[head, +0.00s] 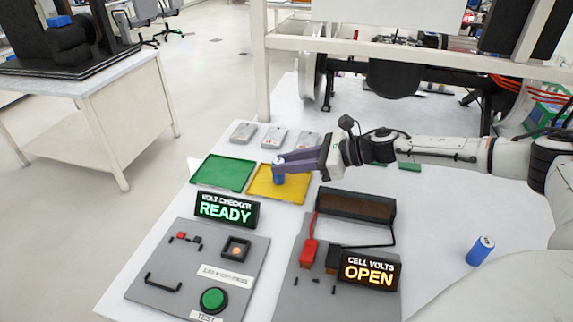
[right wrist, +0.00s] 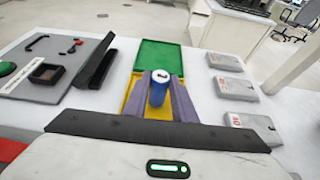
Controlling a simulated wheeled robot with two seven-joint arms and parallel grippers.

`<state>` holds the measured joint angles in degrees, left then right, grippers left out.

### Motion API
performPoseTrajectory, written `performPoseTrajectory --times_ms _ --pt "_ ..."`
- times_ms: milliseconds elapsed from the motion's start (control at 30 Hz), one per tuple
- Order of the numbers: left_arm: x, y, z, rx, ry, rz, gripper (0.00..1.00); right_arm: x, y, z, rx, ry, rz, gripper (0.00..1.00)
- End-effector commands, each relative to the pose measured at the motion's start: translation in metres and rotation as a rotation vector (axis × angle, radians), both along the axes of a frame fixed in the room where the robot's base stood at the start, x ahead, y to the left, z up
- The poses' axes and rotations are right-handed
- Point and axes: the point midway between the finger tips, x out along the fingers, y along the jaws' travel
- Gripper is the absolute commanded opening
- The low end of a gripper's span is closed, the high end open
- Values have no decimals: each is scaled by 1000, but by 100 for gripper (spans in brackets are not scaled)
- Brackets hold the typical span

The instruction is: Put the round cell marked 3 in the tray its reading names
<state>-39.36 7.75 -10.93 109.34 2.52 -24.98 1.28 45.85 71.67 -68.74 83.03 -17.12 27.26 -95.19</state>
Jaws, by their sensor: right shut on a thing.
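My right gripper (head: 280,171) is shut on a blue round cell (head: 279,179) and holds it upright over the yellow tray (head: 262,196). In the right wrist view the held cell (right wrist: 158,92) stands between the fingers, its pale top bearing a dark mark too small to read surely. I cannot tell whether its base touches the tray. The green tray (head: 222,173) lies just left of the yellow one and looks empty. A second blue cell (head: 481,251) stands on the table at the right, its mark unreadable. My left gripper is not in view.
The volt checker display (head: 227,210) reads READY, above a panel with a green button (head: 214,299). The cell volts display (head: 370,271) reads OPEN. Several grey boxes (head: 273,138) lie behind the trays.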

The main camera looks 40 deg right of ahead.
Motion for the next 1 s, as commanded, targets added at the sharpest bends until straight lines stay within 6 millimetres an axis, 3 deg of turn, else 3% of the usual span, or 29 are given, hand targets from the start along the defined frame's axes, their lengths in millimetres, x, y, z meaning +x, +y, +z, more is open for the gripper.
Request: performPoseTrajectory --times_ms 433,467,567,1000 --pt "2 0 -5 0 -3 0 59 0 0 -7 1 -2 0 0" --pt "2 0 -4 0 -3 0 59 0 0 -6 0 -1 0 29" --pt "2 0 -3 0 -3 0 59 0 0 -6 0 -1 0 43" --pt "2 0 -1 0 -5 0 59 -6 -7 -1 -4 0 -2 43"
